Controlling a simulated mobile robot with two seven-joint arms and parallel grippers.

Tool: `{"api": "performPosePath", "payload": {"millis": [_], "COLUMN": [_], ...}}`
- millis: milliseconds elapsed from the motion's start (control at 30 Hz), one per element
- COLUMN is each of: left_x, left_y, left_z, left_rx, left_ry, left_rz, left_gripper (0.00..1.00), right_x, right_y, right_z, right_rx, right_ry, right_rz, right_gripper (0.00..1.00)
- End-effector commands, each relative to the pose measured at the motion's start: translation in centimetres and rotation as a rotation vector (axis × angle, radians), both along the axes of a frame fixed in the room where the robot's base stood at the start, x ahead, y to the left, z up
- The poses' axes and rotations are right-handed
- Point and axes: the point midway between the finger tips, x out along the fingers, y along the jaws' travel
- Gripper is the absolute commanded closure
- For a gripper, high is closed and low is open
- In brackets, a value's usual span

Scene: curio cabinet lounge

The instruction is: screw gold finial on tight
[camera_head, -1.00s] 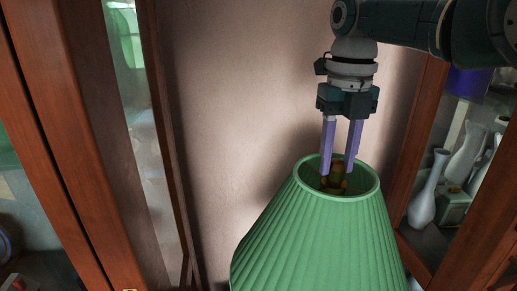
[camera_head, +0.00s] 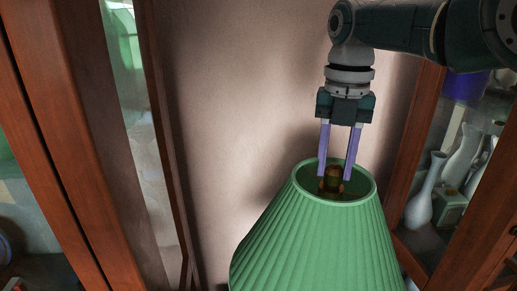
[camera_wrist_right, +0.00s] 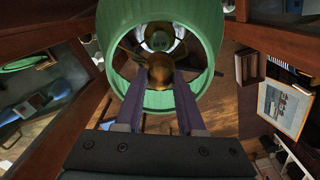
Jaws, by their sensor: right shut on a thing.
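The gold finial (camera_head: 333,173) shows inside the top opening of the green pleated lampshade (camera_head: 318,243). My right gripper (camera_head: 336,177) reaches down into that opening, and its two purple fingers are shut on the finial, one on each side. In the right wrist view the finial (camera_wrist_right: 160,65) lies at the tips of my fingers (camera_wrist_right: 160,84), inside the ring of the shade (camera_wrist_right: 205,25). The fingers partly hide it, and its thread cannot be seen. My left gripper is not in view.
A wood-framed glass cabinet (camera_head: 82,150) stands close on the left. Another on the right holds white vases (camera_head: 424,200) and a small green box (camera_head: 451,208). The pale wall (camera_head: 230,110) is behind the shade. In the wrist view, a framed picture (camera_wrist_right: 284,108) is at right.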

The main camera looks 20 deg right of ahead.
Motion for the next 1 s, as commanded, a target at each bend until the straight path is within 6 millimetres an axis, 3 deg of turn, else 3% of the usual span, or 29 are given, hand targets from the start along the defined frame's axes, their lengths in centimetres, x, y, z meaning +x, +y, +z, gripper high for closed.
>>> {"api": "performPosePath", "payload": {"millis": [1000], "left_x": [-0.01], "left_y": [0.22], "left_z": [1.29], "left_rx": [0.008], "left_ry": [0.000], "left_rz": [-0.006], "left_gripper": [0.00], "right_x": [-0.25], "right_y": [0.01], "right_z": [-0.53], "right_rx": [-0.002], "right_ry": [-0.001], "right_rz": [-1.954], "right_gripper": [1.00]}}
